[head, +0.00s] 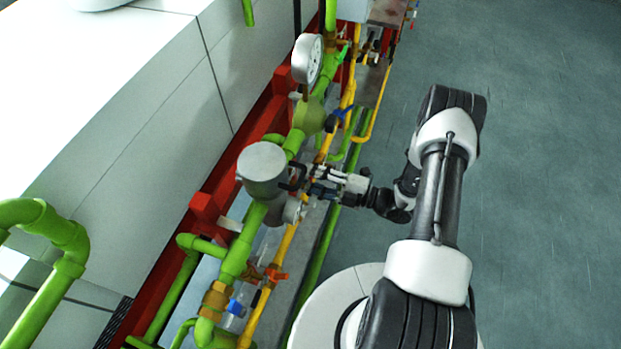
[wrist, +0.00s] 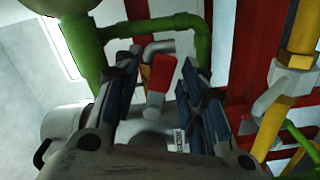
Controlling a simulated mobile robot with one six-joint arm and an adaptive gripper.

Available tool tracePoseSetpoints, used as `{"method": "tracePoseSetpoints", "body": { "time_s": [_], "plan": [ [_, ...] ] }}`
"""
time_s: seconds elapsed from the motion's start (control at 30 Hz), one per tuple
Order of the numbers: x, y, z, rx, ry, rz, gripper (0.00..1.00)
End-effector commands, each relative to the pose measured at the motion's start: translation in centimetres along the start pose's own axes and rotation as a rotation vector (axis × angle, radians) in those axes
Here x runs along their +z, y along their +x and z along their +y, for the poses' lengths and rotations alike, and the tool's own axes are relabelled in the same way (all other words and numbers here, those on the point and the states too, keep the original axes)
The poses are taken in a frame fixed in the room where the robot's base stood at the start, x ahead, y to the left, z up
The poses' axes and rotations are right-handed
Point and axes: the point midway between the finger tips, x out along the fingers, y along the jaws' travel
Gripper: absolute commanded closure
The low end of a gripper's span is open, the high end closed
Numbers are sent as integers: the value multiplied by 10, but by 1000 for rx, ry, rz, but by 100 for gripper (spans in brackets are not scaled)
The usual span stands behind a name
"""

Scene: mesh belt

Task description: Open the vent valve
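In the wrist view a small valve with a red lever handle (wrist: 162,72) and a grey body (wrist: 154,104) shows between my fingers. No label marks it as the vent valve. My gripper (wrist: 158,62) is open, with one blue-padded finger on each side of the red handle and visible gaps to it. How far the handle lies in depth between the fingers I cannot tell. In the head view my gripper (head: 314,181) is beside the grey round housing (head: 262,168) on the green pipe. The red handle is not clearly visible there.
Green pipes (head: 236,258) and a yellow pipe (head: 262,300) run close by my gripper. An orange-handled valve (head: 275,275), a blue-handled valve (head: 343,117) and a pressure gauge (head: 308,60) sit along them. Red frame beams (head: 205,205) stand behind. The floor at right (head: 550,180) is clear.

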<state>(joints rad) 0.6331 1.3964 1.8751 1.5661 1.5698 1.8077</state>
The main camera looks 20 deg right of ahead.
Motion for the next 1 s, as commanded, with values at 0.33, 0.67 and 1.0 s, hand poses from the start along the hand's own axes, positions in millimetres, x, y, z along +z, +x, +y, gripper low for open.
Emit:
{"method": "tracePoseSetpoints", "body": {
  "time_s": [0.33,0.67,1.0],
  "plan": [
    [0,5,0,1,0,0,62],
    [0,5,0,0,0,0,83],
    [0,5,0,0,0,0,100]
  ]
}}
